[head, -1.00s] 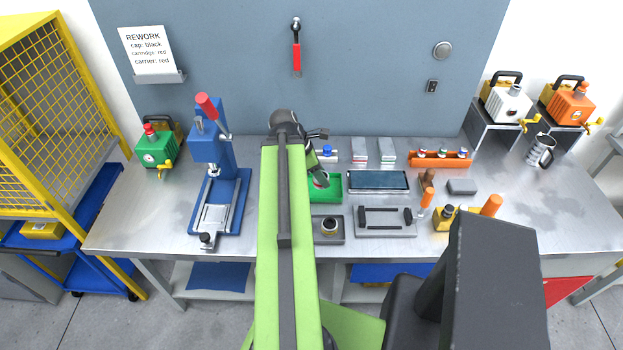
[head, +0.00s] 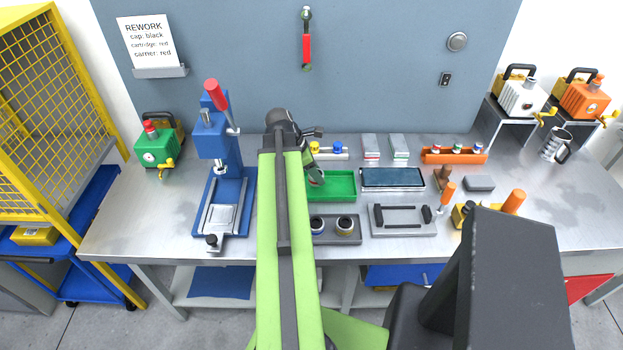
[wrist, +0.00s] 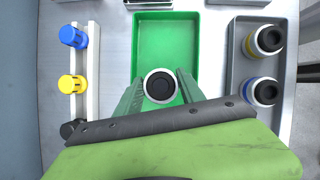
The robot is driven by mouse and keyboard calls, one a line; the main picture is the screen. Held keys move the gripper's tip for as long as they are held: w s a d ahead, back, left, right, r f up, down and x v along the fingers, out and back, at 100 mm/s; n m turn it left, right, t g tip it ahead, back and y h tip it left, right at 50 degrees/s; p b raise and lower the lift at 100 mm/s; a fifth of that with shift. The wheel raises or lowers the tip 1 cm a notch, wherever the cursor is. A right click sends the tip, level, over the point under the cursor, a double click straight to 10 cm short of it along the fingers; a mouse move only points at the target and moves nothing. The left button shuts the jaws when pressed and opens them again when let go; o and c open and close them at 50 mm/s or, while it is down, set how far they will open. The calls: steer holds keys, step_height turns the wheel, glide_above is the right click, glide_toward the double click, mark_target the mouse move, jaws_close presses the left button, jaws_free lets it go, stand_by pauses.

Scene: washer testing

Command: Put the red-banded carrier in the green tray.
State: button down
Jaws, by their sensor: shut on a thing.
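My gripper (wrist: 160,92) is shut on an upright round carrier (wrist: 160,86) with a white rim and black centre. Its band is hidden from above, so I cannot see its colour now. The green tray (wrist: 167,20) lies under and ahead of the fingers in the wrist view. The held carrier appears over the tray's near part; its height above the floor is unclear. In the head view, my gripper (head: 316,180) is at the left part of the green tray (head: 342,196), partly behind my arm.
A grey tray (wrist: 236,70) holds a yellow-banded carrier (wrist: 266,40) and a blue-banded carrier (wrist: 262,92). A white rack (wrist: 93,60) holds blue, yellow and black caps. A blue press (head: 222,190) stands left; a dark-screened device (head: 392,178) lies right of the green tray.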

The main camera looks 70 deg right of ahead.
step_height(320, 180, down, 3)
steer(key=shift+w+f+b, duration=0.15)
steer(key=shift+f+b, duration=0.05)
steer(key=shift+b, duration=0.9)
steer(key=shift+w+a+r+p, duration=0.15)
steer(key=shift+r+p, duration=0.1)
steer(key=shift+p, duration=0.05)
steer(key=shift+f, duration=0.2)
steer(key=c, duration=0.7)
jaws_free()
steer(key=shift+r, duration=0.1)
steer(key=shift+r, duration=0.2)
steer(key=p+v, duration=1)
steer(key=v, duration=0.2)
steer(key=shift+p, duration=0.4)
